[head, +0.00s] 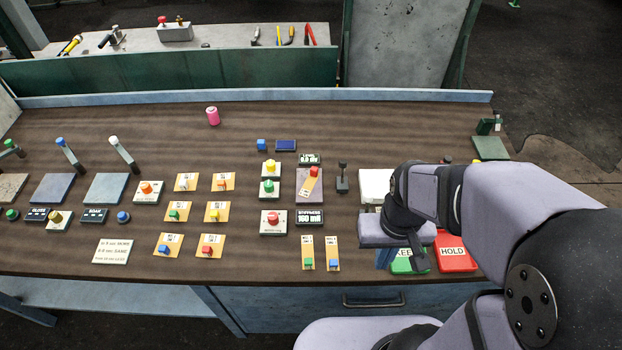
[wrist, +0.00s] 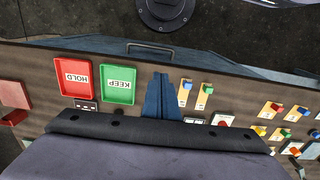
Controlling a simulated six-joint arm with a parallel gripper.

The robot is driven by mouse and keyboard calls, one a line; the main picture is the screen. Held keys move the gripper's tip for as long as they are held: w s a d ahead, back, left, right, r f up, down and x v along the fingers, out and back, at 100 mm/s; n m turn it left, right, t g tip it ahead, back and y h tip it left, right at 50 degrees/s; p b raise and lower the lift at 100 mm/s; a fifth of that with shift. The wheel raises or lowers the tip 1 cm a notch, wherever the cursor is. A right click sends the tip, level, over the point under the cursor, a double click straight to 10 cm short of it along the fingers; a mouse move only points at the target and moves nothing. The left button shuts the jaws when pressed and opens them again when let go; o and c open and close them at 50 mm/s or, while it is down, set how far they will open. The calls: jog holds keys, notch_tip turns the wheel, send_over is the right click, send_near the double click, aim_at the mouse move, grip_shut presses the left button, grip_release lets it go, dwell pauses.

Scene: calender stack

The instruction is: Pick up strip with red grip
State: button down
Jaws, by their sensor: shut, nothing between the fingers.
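The strip with the red grip (head: 311,180) is a narrow orange strip lying tilted on a purplish plate (head: 302,198) in the head view. The wrist view does not show it; my gripper's body covers that area. Two similar strips lie nearer the front edge, one with a green grip (head: 307,256) and one with a blue grip (head: 333,257). My gripper (head: 384,258) is shut and empty, right of these two strips and beside the green KEEP tray (head: 400,267). Its blue fingers (wrist: 160,78) show in the wrist view between the KEEP tray and the strips.
The red HOLD tray (head: 455,263) is right of the KEEP tray. Small displays (head: 309,159) stand behind and in front of the plate, with a black lever (head: 342,178) to its right. Button boxes (head: 273,223) and orange cards are on the left. The bench's back middle is mostly clear.

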jog(key=c, duration=1.6)
grip_release()
jog(key=shift+o, duration=0.2)
